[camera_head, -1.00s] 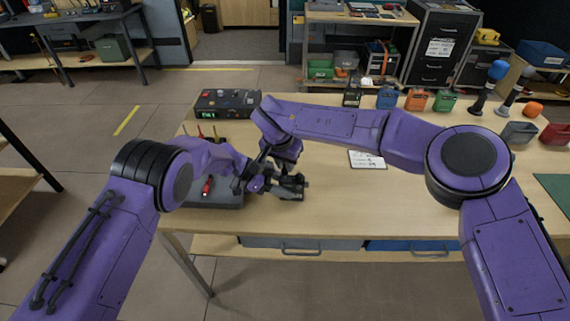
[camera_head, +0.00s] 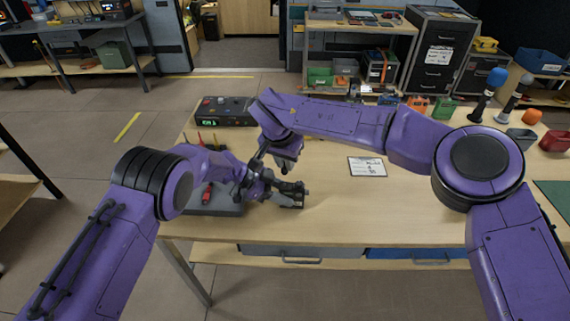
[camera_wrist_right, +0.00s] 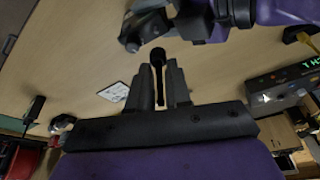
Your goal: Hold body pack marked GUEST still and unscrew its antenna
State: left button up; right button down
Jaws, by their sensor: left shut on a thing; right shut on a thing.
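My left gripper (camera_head: 290,193) is low over the front of the bench and shut on a small dark body pack (camera_head: 299,195). Its GUEST mark is not readable, and the fingers cover part of it. My right gripper (camera_head: 287,166) is just above and behind the left one. In the right wrist view, the right gripper (camera_wrist_right: 160,88) is shut on a thin black antenna (camera_wrist_right: 158,58) with a rounded knob showing beyond the fingertips. A visible gap separates this knob from my left gripper (camera_wrist_right: 165,22) and the dark pack (camera_wrist_right: 136,30) there.
A grey tray (camera_head: 225,207) with a red-handled tool lies left of my left gripper. A dark box with a green display (camera_head: 226,111) stands behind. A white card (camera_head: 367,167) lies to the right. Colored bins and microphones line the back right. The bench's middle right is clear.

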pick_arm(q)
jog(key=o, duration=1.2)
